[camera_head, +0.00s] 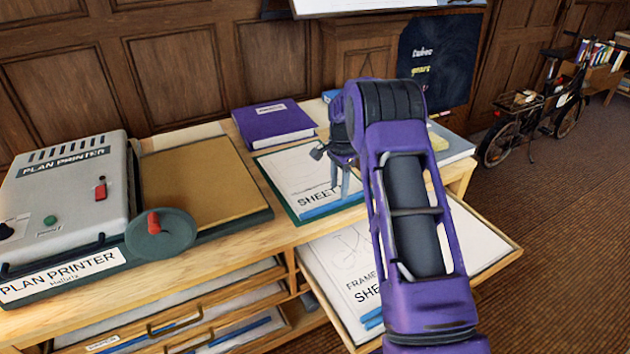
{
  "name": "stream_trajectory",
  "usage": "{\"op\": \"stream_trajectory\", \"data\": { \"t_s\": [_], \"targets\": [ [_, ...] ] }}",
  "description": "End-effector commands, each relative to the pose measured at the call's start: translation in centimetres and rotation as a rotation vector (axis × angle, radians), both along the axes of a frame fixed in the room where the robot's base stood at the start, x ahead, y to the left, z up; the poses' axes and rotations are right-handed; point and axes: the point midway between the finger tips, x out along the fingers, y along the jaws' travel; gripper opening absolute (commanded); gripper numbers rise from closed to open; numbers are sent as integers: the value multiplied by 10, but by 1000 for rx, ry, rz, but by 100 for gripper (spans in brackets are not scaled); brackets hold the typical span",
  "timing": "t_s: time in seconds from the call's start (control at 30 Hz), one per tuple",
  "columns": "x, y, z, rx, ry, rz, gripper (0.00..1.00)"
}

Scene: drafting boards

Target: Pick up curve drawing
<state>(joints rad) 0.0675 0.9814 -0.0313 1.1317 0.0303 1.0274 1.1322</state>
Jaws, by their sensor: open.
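A white drawing sheet (285,170) marked "SHEET" lies on a green-edged board on the wooden cabinet top, with a blue strip along its front edge. Another drawing sheet (335,262), marked "FRAME" and "SHE", lies in the open drawer below; faint curved lines show on it. My arm covers part of both, and I cannot tell which is the curve drawing. My gripper (331,172) is open and points down over the right part of the upper sheet. No sheet is visibly between its fingers, and I cannot tell whether they touch the paper.
A grey plan printer (65,195) with a red handle and a brown bed stands at left. A purple book (273,124) lies behind the upper sheet. The open drawer (497,238) sticks out at front right. A bicycle (530,125) stands at the far right, with bare floor before it.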

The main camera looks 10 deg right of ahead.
Motion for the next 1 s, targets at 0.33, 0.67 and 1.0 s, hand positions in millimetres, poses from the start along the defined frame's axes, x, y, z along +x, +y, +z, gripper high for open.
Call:
{"op": "stream_trajectory", "data": {
  "t_s": [0.33, 0.67, 1.0],
  "targets": [
    [-4, 2, -44, 0, 2, 1, 54],
    [-4, 2, -43, -1, 2, 1, 25],
    [-3, 2, -43, -1, 2, 1, 0]
  ]
}}
